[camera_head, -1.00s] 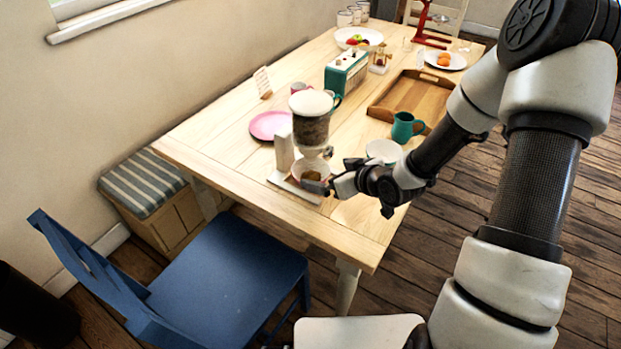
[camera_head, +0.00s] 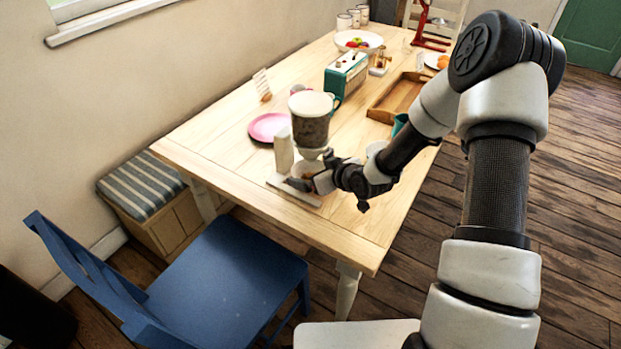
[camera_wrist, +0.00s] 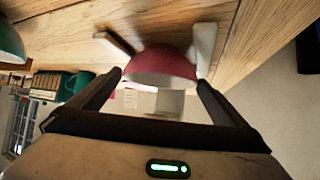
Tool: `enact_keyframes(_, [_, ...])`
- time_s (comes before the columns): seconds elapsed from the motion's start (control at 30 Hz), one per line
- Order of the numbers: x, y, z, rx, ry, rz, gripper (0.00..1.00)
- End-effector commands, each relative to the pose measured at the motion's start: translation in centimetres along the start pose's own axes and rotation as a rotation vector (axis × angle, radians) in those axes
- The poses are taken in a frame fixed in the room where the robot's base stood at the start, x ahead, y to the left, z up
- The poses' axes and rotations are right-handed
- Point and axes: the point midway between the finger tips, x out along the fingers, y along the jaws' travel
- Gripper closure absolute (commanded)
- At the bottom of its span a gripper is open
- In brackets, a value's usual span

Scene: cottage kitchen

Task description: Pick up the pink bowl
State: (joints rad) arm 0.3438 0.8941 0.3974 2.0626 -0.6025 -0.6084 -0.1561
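The pink bowl (camera_wrist: 163,66) is at the upper middle of the wrist view, between the two spread fingers of my gripper (camera_wrist: 160,82). The fingers are open, one on each side of the bowl. I cannot tell whether either finger touches it. In the head view my gripper (camera_head: 303,184) is low at the base of a dispenser (camera_head: 311,128) near the table's front edge.
A white post (camera_head: 284,150) stands beside the bowl. A pink plate (camera_head: 268,126) lies behind it. A blue chair (camera_head: 225,278) is in front of the table (camera_head: 232,183).

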Motion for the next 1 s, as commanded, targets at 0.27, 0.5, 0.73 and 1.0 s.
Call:
enact_keyframes(0.27, [0.0, 0.0, -0.1, 0.0, 0.002, 0.0, 0.39])
enact_keyframes(0.5, [-0.2, 0.0, -0.3, 0.0, 0.002, 0.0, 0.39])
enact_keyframes(0.73, [-1.3, 0.1, -2.0, -0.002, 0.003, 0.002, 0.39])
enact_keyframes(1.0, [-4.9, 0.1, -1.0, 0.003, -0.002, 0.002, 0.39])
